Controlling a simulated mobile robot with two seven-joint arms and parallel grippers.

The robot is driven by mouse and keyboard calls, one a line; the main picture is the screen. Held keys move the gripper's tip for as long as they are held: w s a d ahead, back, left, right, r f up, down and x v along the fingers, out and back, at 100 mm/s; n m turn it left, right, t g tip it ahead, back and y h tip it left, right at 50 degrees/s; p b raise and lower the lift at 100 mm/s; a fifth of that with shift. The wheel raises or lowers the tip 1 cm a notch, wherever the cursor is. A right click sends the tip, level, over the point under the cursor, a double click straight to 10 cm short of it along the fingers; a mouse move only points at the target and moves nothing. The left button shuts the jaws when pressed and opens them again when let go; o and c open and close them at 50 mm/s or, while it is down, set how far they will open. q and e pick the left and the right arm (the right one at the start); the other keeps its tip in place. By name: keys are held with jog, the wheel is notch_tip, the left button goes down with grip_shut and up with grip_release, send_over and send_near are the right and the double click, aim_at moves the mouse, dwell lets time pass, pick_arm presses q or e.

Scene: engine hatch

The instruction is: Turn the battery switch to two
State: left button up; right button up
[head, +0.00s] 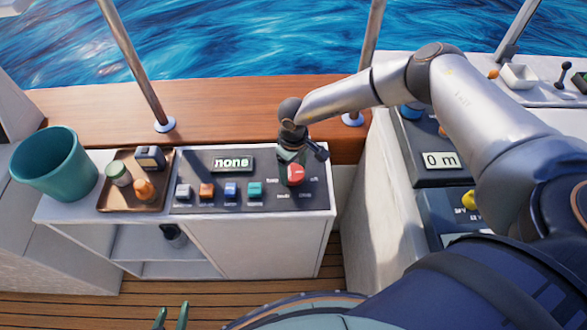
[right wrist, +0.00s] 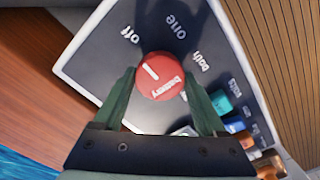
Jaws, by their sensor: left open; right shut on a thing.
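The battery switch is a red round knob (head: 296,174) at the right end of the dark panel; the right wrist view shows it from above (right wrist: 161,76), with a short white mark and lettering on top. "Off", "one" and "both" labels are readable around it there; I cannot tell exactly which label the mark faces. A display (head: 233,163) on the panel reads "none". My right gripper (right wrist: 160,84) is shut on the knob, a green finger on each side. My left gripper (head: 172,319) is open and empty at the bottom edge of the head view, far from the panel.
White, orange, blue and teal switches (head: 231,190) line the panel's front. Left of it are a brown tray (head: 131,205) with small items and a teal bucket (head: 54,165). Another console (head: 440,160) with a "0 m" display stands at the right. Wooden deck is clear in front.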

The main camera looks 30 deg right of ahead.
jog(key=c, duration=0.7)
